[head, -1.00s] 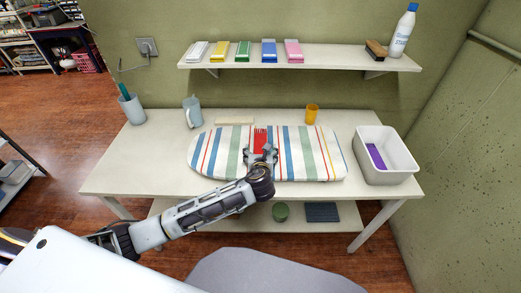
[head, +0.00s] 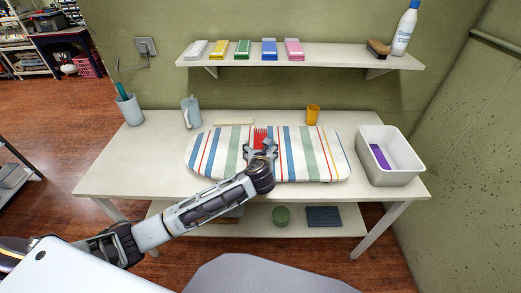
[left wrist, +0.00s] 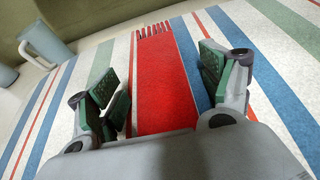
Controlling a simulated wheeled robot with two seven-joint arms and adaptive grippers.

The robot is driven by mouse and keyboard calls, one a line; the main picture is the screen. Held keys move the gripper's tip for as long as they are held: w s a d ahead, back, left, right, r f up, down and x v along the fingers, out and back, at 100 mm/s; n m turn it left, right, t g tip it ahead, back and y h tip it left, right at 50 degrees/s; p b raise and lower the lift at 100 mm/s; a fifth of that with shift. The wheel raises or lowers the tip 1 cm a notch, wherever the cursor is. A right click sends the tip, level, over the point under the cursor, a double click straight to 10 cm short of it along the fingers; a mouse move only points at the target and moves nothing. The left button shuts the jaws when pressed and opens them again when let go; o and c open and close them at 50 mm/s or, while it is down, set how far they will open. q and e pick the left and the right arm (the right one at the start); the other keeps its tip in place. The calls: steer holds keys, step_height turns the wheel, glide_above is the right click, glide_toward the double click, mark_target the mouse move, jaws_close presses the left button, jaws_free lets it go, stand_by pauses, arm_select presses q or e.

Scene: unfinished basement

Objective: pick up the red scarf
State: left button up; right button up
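The red scarf (left wrist: 163,82) lies flat on the striped ironing board (head: 205,155), with its fringe at the far end. In the head view its far part (head: 260,136) shows just beyond my left gripper (head: 261,150), which hides the rest. In the left wrist view my left gripper (left wrist: 163,92) is open, with one green-padded finger on each side of the scarf. The scarf runs between the fingers and under the palm. Whether the fingertips touch the board is not clear. My right gripper is not in view.
A white bin (head: 390,172) with a purple item (head: 379,156) stands at the table's right. A shelf (head: 300,60) with several colored boxes hangs above.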

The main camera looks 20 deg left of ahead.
arm_select(q)
steer(key=shift+f, duration=0.1)
stand_by(0.4)
steer(key=shift+c, duration=0.4)
steer(key=shift+f, duration=0.1)
steer(key=c, duration=1.1)
steer(key=shift+o, duration=0.2)
